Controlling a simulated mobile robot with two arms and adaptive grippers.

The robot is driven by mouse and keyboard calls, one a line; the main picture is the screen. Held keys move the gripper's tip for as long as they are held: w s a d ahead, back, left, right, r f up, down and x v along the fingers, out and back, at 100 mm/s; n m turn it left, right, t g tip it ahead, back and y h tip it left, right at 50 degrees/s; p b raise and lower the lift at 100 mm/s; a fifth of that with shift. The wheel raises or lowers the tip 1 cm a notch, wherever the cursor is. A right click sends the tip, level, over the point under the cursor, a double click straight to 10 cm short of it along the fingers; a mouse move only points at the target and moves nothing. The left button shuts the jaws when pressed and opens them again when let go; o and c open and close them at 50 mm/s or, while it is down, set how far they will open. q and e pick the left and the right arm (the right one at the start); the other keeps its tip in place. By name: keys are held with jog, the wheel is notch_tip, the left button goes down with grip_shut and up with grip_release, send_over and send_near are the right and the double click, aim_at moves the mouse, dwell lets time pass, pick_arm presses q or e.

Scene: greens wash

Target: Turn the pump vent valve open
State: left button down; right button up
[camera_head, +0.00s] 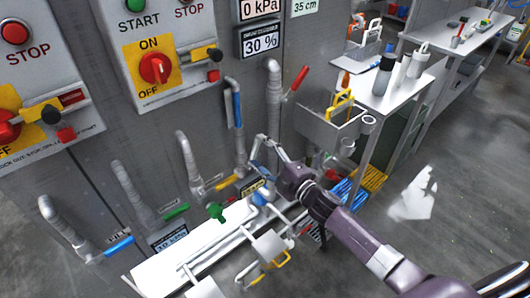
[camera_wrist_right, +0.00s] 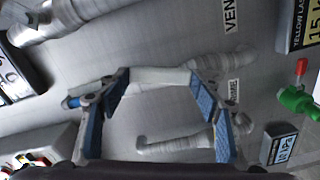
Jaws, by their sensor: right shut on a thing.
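The vent pipe (camera_head: 237,120) runs down the grey wall, with a blue lever handle (camera_head: 237,108) lying along it. In the right wrist view the VENT label (camera_wrist_right: 230,15) sits beside this pipe (camera_wrist_right: 218,60). My right gripper (camera_head: 259,157) is at the pipe's lower part, in front of the wall. In the right wrist view my right gripper (camera_wrist_right: 158,82) has its blue-padded fingers on either side of a pale part in line with the pipe. It is shut on the valve there, but the held part is mostly hidden. My left gripper does not show.
Neighbouring pipes carry a yellow handle (camera_head: 222,183), a green handle (camera_head: 177,211) and a red handle (camera_head: 298,78). A green valve (camera_head: 216,212) and a white bench surface (camera_head: 185,248) lie below. A grey bin (camera_head: 325,130) stands right. Floor is open farther right.

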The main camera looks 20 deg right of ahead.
jog(key=shift+s+a+r+n, duration=0.15)
jog(key=shift+a+r+n, duration=0.15)
jog(key=shift+a+n, duration=0.5)
jog(key=shift+s+a+r+n, duration=0.15)
jog(key=shift+a+r+n, duration=0.25)
jog(key=shift+n, duration=0.7)
jog(key=shift+f, duration=0.1)
jog(key=o, duration=1.3)
jog(key=shift+c, duration=0.2)
jog(key=shift+o, duration=1.4)
jog(key=shift+a, duration=0.1)
jog(key=shift+o, duration=0.8)
jog(key=shift+a+f, duration=0.1)
jog(key=shift+f, duration=0.15)
jog(key=shift+s+d+f, duration=0.2)
jog(key=shift+s+d, duration=0.05)
jog(key=shift+s, duration=0.25)
jog(key=v, duration=1)
jog(key=shift+s+r, duration=0.2)
jog(key=shift+s, duration=0.2)
jog(key=shift+d, duration=0.15)
